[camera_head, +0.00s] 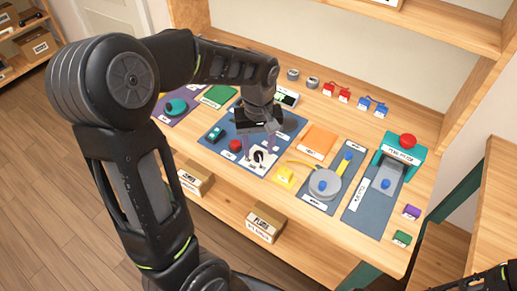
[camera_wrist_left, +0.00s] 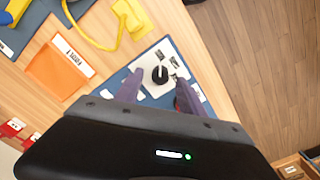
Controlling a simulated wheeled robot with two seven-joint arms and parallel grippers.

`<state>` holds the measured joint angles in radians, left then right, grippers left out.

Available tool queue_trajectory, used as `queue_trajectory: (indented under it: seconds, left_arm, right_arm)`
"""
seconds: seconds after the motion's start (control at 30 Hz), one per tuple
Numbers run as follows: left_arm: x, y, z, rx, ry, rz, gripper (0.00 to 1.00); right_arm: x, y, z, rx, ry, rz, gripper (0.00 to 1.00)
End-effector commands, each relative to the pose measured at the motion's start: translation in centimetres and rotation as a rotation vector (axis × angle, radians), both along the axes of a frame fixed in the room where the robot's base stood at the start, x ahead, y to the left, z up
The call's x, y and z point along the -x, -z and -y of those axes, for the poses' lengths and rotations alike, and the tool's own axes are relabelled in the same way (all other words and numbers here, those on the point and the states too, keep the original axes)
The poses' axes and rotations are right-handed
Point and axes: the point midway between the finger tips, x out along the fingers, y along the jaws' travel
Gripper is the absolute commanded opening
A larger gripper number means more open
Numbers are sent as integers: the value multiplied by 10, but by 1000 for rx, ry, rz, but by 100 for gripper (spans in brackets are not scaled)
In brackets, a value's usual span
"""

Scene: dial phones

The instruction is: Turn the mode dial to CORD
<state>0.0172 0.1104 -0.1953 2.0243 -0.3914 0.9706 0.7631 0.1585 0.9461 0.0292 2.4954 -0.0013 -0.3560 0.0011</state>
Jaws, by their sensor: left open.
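The mode dial is a black knob with a white pointer mark (camera_wrist_left: 160,74) on a white plate (camera_wrist_left: 152,54) with small dark labels around it. In the head view the dial (camera_head: 259,156) sits on the front part of a blue mat. My left gripper (camera_head: 258,148) points down over the plate, its two purple fingers apart. In the left wrist view the open fingers (camera_wrist_left: 158,88) stand on either side of the dial, with gaps to it. Whether the fingertips are level with the knob, I cannot tell. The label lettering is too small to read.
A red button (camera_head: 235,146) and a teal item (camera_head: 215,134) stand left of the plate. A yellow block (camera_head: 285,176) with a cord is to the right, near an orange mat (camera_head: 317,140). A grey round device (camera_head: 324,184) and a teal press (camera_head: 401,152) stand farther right.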

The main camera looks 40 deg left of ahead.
Motion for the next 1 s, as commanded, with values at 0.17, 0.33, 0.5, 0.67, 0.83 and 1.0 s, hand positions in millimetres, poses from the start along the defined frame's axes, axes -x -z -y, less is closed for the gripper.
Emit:
queue_trajectory:
  seconds: [0.17, 0.33, 0.5, 0.67, 0.83, 1.0]
  left_arm:
    - [1, 14, 0, 0, 0, -1, 47]
    - [0, 15, 0, 0, 0, 0, 47]
    - [0, 15, 0, 0, 0, 0, 40]
    - [0, 14, 0, 0, 0, 0, 27]
    - [0, 14, 0, 0, 0, 0, 13]
    - [0, 14, 0, 0, 0, 0, 0]
  right_arm:
    - [0, 0, 0, 0, 0, 0, 0]
    - [0, 0, 0, 0, 0, 0, 0]
    - [0, 0, 0, 0, 0, 0, 0]
    - [0, 0, 0, 0, 0, 0, 0]
    - [0, 0, 0, 0, 0, 0, 0]
    - [0, 0, 0, 0, 0, 0, 0]
